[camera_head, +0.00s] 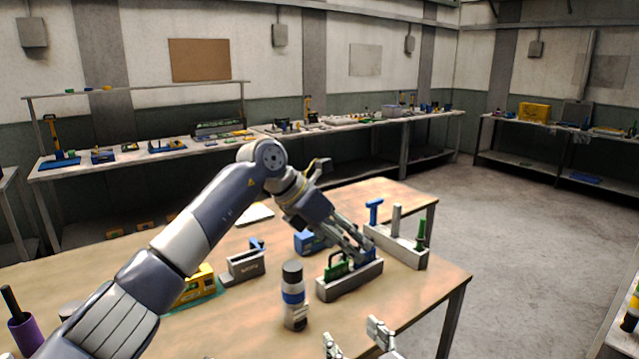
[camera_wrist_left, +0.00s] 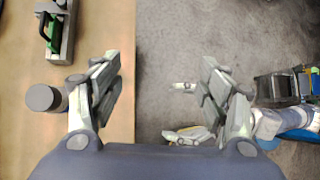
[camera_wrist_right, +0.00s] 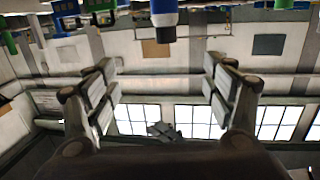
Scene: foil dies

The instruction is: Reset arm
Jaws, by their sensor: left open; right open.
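My left gripper (camera_head: 362,244) hangs from my left arm, which crosses the head view from the left. It is open and empty, pointing down. The left wrist view puts it above the table's edge, to the right of a grey holder (camera_wrist_left: 66,35), with a capped bottle (camera_wrist_left: 45,97) partly behind one finger. In the head view it overlaps the holder (camera_head: 350,282). My right gripper (camera_head: 356,337) shows only its two fingertips at the bottom edge. It is open, with nothing between its fingers in the right wrist view (camera_wrist_right: 163,92).
On the table (camera_head: 395,325) stand the bottle (camera_head: 293,296), a holder with several upright tools (camera_head: 396,240), a grey block (camera_head: 244,266) and a yellow box (camera_head: 198,285). Benches (camera_head: 210,150) line the back wall. Open floor (camera_head: 520,240) lies to the right.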

